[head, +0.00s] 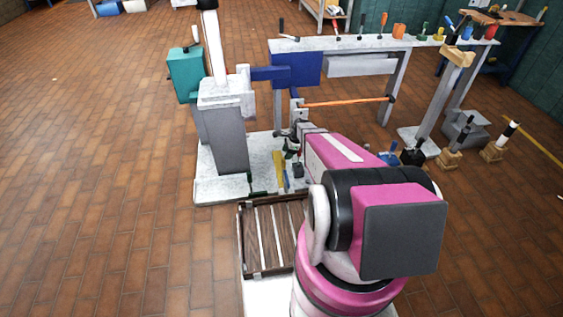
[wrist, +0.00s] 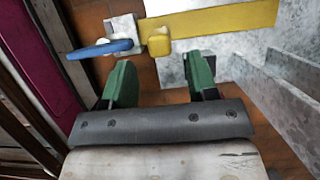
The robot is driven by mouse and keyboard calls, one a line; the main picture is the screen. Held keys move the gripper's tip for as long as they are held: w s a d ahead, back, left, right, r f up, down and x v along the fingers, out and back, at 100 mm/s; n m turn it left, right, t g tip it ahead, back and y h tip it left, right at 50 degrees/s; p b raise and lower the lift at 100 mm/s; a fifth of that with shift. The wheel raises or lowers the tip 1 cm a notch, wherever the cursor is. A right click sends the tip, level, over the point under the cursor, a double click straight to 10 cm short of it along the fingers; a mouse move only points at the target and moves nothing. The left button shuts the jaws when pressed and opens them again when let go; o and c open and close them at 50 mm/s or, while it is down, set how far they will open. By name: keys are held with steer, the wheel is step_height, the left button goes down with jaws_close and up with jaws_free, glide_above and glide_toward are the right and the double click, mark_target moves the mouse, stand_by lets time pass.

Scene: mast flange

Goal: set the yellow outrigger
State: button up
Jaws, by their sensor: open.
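In the wrist view the yellow outrigger (wrist: 225,17) is a flat bar running across the top, beside grey metal. A yellow block (wrist: 158,42) stands at its left end. My gripper (wrist: 161,82) has two green fingers, spread apart with nothing between them. The yellow block lies beyond the fingertips, roughly in line with the gap, and looks apart from them. In the head view a small yellow piece (head: 278,168), apparently the outrigger, shows on the pale base plate, left of my arm's end. My arm partly hides that area.
A blue lever (wrist: 100,48) on a metal block sits left of the yellow block. Grey metal plates (wrist: 270,95) stand close on the right. A slatted dark tray (head: 266,238) lies in front of the base plate (head: 222,188). A grey column (head: 224,130) rises behind. Floor at left is clear.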

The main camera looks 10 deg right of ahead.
mark_target(282, 162)
steer(key=x, duration=0.7)
steer(key=shift+f, duration=0.1)
jaws_close()
